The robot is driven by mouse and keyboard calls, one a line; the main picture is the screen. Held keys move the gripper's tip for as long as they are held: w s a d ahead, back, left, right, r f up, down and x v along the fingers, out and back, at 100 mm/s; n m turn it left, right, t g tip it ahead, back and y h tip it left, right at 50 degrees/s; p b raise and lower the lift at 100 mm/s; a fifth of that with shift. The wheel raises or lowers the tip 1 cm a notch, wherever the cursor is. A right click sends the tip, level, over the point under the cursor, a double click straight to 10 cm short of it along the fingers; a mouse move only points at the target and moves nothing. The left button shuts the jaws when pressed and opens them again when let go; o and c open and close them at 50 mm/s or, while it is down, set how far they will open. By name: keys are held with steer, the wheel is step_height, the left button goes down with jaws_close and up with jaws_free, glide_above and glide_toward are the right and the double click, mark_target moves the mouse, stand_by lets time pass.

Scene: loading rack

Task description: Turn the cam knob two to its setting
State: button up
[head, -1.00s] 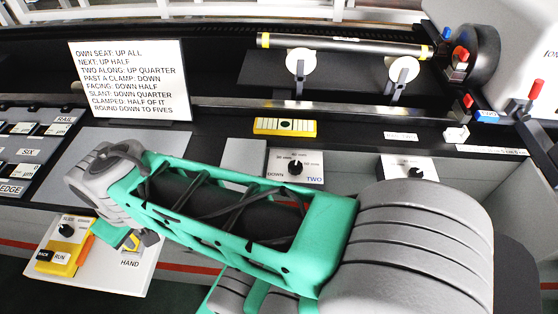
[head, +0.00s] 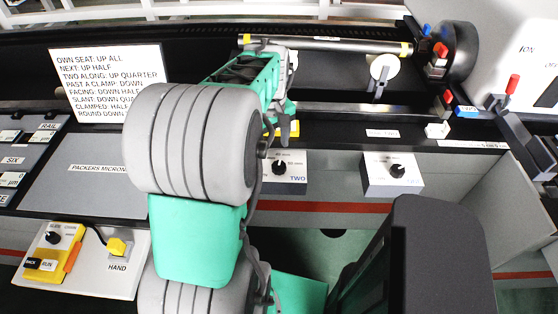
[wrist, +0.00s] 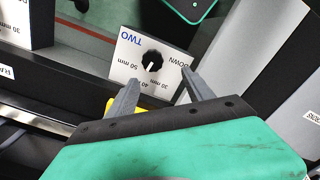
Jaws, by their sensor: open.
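Cam knob two is a round black knob (wrist: 152,60) with a white pointer mark, on a white plate (wrist: 128,62) marked TWO. In the wrist view the plate appears upside down, with labels DOWN, 30 mm, 40 mm and 50 mm. The pointer seems to face the 40 mm side, but is too small to read surely. The plate also shows in the head view (head: 297,158), with the knob (head: 278,168) right of my arm. My gripper (wrist: 161,79) is open and empty, its fingers seen short of the knob, apart from it. In the head view my gripper (head: 286,130) is above the plate.
Another knob plate (head: 378,184) stands to the right. A yellow block (head: 296,131) lies behind plate two, partly hidden by my gripper. A lettered sign (head: 105,65) stands back left. A yellow control box (head: 62,240) is front left. A long bar (head: 340,46) spans the back.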

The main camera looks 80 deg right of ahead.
mark_target(279, 165)
steer(key=shift+s+d+f, duration=0.1)
steer(key=shift+s, duration=0.35)
steer(key=shift+s+d+f, duration=0.1)
steer(key=shift+s, duration=0.35)
step_height(279, 165, down, 8)
steer(key=shift+r+p, duration=0.2)
steer(key=shift+p, duration=0.1)
jaws_close()
